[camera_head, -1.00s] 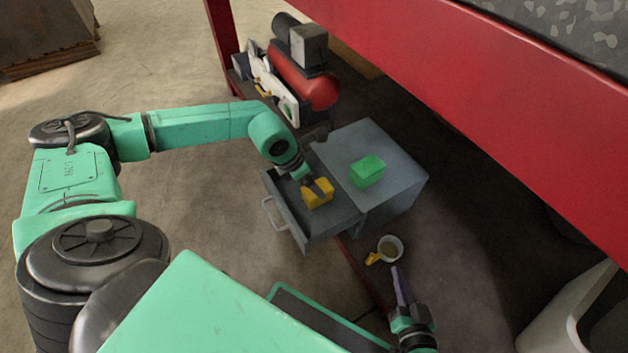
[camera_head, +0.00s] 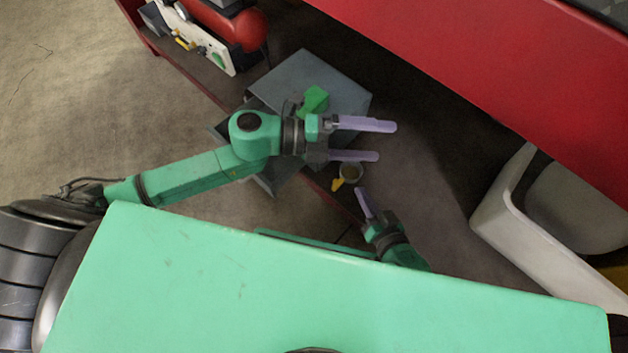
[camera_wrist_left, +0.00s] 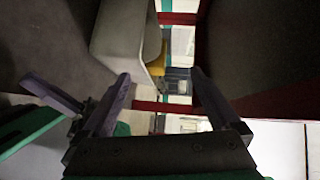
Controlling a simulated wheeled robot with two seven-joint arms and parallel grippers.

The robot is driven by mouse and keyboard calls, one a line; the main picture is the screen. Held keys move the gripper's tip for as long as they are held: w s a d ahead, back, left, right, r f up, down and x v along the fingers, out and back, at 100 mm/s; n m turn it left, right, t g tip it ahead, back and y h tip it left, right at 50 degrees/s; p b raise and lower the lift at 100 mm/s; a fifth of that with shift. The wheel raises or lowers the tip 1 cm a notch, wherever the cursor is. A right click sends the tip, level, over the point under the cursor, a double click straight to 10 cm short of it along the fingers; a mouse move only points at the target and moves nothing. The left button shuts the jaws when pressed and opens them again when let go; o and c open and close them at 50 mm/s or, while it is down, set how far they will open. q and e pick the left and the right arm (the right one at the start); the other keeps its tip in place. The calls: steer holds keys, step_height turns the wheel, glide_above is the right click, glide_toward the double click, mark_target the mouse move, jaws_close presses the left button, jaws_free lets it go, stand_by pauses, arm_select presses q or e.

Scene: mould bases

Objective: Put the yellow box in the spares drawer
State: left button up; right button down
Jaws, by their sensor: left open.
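The grey drawer cabinet (camera_head: 318,68) stands on the low red-edged shelf. Its pulled-out drawer (camera_head: 270,182) is mostly covered by my left arm, so its inside is hidden.
A green box (camera_head: 315,99) sits on the cabinet. A mug (camera_head: 351,172) with a yellow piece (camera_head: 337,185) beside it stands near the shelf edge. A red tank (camera_head: 240,22) is at upper left. A white bin (camera_head: 500,215) stands at right, under the red table edge (camera_head: 480,85).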

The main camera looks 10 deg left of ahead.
arm_select(q)
steer(key=w+a+f+n+t+y, duration=0.25)
steer(key=f+n+t, duration=0.25)
steer(key=n, duration=0.6)
steer(key=w+a+f+n+t+y, duration=0.1)
steer(key=a+f+n+t+y, duration=0.3)
steer(key=n, duration=0.8)
steer(key=s+a+f+n+y, duration=0.1)
steer(key=s+f+n, duration=0.2)
steer(key=f, duration=0.2)
steer(key=s+a+f+n+g+y, duration=0.1)
steer(key=s+a+f+n, duration=0.1)
steer(key=s+f+n, duration=0.1)
step_height(320, 180, down, 3)
steer(key=shift+s+r+n+y, duration=0.15)
steer(key=shift+s+n+y, duration=0.15)
steer(key=shift+n, duration=0.5)
